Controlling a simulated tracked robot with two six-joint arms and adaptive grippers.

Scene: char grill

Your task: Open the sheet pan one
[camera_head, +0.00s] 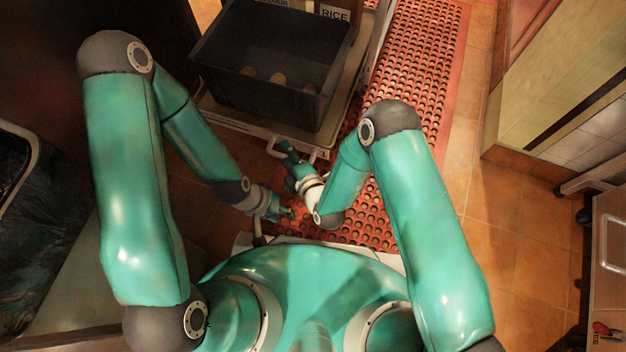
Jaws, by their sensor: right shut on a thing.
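A pale flat pan or drawer front (232,117) shows below the black bin, with a light handle (274,152) on its near edge. I cannot tell for certain that it is the sheet pan. My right gripper (284,147) is at this handle and shut on it; its fingers partly hide the handle. My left gripper (289,212) is lower, near my base, apart from the handle. It is small and I cannot tell whether it is open or shut.
A black bin (225,85) with several pale round items stands above the pan front. A box marked RICE (334,13) is behind it. A red perforated mat (415,75) covers the floor at right. A dark lined container (45,215) is at far left, and a counter (608,230) at far right.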

